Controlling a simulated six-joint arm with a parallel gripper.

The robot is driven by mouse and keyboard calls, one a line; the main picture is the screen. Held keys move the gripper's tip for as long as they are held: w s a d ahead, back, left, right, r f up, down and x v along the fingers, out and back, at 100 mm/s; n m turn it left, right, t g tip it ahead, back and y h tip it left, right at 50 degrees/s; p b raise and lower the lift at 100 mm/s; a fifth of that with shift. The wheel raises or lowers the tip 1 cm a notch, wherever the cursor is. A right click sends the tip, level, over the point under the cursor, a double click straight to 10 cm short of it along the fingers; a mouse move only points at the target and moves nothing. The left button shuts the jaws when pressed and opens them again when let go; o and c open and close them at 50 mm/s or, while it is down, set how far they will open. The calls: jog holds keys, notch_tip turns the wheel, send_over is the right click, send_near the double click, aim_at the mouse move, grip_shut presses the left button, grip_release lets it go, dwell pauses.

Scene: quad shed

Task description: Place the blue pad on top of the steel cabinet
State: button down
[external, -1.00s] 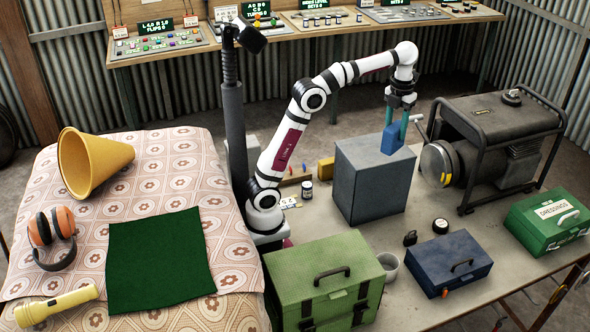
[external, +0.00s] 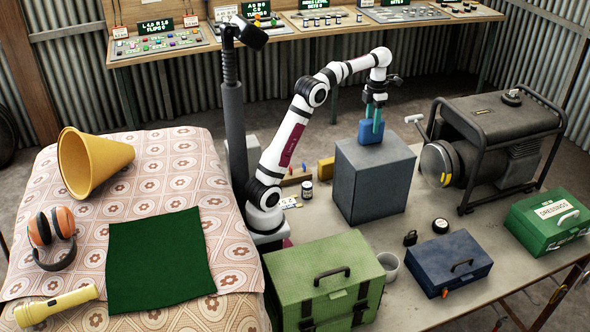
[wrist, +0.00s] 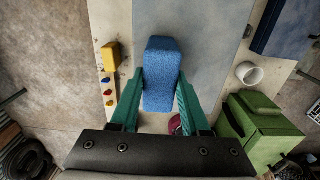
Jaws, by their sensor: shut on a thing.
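The steel cabinet (external: 372,184) is a grey box standing on the table right of my arm's base. My gripper (external: 371,134) is above the cabinet's top, pointing down, with teal fingers shut on the blue pad (external: 369,133). In the wrist view the blue pad (wrist: 162,75) sits between the two teal fingers (wrist: 160,97), with the grey cabinet top (wrist: 205,50) beneath and to its right. The pad is over the back part of the cabinet top. I cannot tell whether its underside touches the top.
A generator (external: 495,150) stands right of the cabinet. A green case (external: 325,280), a white cup (external: 389,266), a blue toolbox (external: 441,262) and a padlock (external: 410,238) lie in front. A small yellow block (external: 326,167) and a jar (external: 307,190) are left of the cabinet.

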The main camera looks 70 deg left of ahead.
jog(key=shift+f, duration=0.1)
jog(key=shift+c, duration=1.9)
grip_release()
notch_tip(320, 180, up, 8)
jog(key=shift+f, duration=0.1)
jog(key=s+d+f+n, duration=0.3)
jog(key=s+d+n, duration=0.9)
jog(key=n, duration=0.4)
jog(key=s+d+f+n+y, duration=0.1)
jog(key=s+f+n, duration=1.2)
jog(key=s, duration=0.4)
jog(key=shift+n+y, duration=0.4)
jog(key=shift+n, duration=0.3)
